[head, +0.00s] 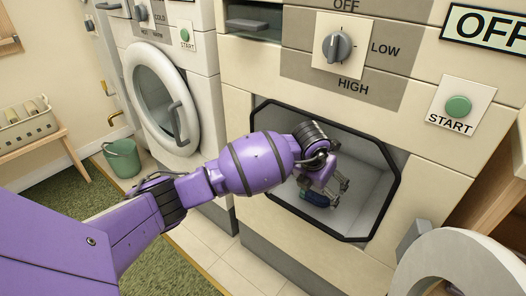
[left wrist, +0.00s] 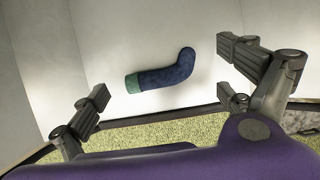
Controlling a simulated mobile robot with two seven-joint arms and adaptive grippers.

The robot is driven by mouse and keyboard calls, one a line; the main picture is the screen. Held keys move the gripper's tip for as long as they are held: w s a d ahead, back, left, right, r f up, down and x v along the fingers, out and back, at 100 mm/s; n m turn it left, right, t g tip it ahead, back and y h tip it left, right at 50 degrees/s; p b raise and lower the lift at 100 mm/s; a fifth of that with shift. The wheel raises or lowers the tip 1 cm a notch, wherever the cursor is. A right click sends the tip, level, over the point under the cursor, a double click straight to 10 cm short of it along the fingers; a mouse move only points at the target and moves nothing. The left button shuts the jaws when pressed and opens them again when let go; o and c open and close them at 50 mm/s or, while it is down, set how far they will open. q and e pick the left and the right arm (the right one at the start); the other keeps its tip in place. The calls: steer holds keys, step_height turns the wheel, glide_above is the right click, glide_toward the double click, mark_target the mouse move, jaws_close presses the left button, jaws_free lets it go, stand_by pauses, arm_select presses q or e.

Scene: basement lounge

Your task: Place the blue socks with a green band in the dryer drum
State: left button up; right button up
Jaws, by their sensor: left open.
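A blue sock with a green band (left wrist: 165,75) lies on the pale floor of the dryer drum (left wrist: 115,40) in the left wrist view. In the head view the sock (head: 314,198) shows only partly, low in the drum opening (head: 375,200), beneath my gripper. My left gripper (head: 335,188) reaches through the opening. In the left wrist view it (left wrist: 165,75) is open, with its fingers apart on either side of the sock and not touching it. Only one sock is clear; whether another is hidden cannot be told. My right gripper is not in view.
The dark octagonal rim (head: 268,200) surrounds my arm. The dryer's round open door (head: 455,262) stands at lower right. A washer (head: 160,95), a green bucket (head: 122,158) and a basket (head: 28,125) on a bench are to the left.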

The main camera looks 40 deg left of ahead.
arm_select(q)
steer(key=p+v, duration=0.2)
steer(key=v, duration=0.6)
steer(key=shift+r, duration=0.35)
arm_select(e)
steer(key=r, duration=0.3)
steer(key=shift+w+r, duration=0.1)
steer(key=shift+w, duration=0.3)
arm_select(q)
steer(key=shift+s, duration=0.1)
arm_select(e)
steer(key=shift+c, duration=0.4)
